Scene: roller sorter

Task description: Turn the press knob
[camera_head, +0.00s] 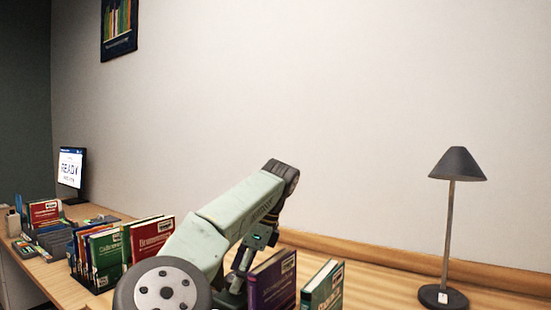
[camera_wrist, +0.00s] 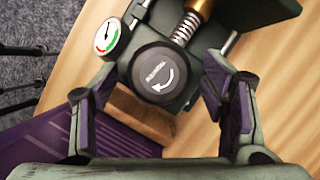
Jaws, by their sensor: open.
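The press knob (camera_wrist: 155,75) is a dark round cap with a white curved arrow and small lettering, in the upper middle of the wrist view. It sits on the dark press body (camera_wrist: 182,98), beside a round gauge (camera_wrist: 106,36) and a coil spring with a brass part. My gripper (camera_wrist: 158,92) is open, with one finger on each side of the knob. The fingers show gaps to the knob and hold nothing. In the head view my arm covers this area, and I cannot make out the knob there.
A purple book (camera_head: 272,282) and a green book (camera_head: 322,287) stand near my arm. More books (camera_head: 104,255) stand at the left, with a screen reading READY (camera_head: 70,167) behind. A lamp (camera_head: 457,165) stands at the right; the tabletop before it is clear.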

